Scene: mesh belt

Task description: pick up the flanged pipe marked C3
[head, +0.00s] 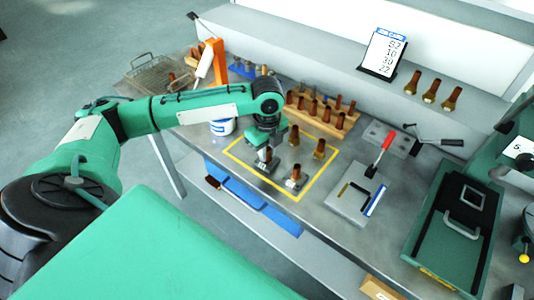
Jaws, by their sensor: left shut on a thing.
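Several brown flanged pipes stand inside a yellow taped square (303,199) on the grey bench. One (294,136) is at the back, one (319,149) at the right and one (295,175) at the front. My left gripper (266,149) points down over the left part of the square and is shut on another flanged pipe (265,157). Its fingers hide part of this pipe, and I cannot tell whether its base touches the bench. The marks on the pipes are too small to read, so I cannot tell which is C3. My right gripper is out of view.
A wooden rack (322,116) of pipes stands behind the square, with a white tub (222,127) to its left. A grey plate with tools (345,204) and a red-handled clamp (381,150) lie right. A wire basket (158,78) is far left. More pipes (429,91) stand on the ledge.

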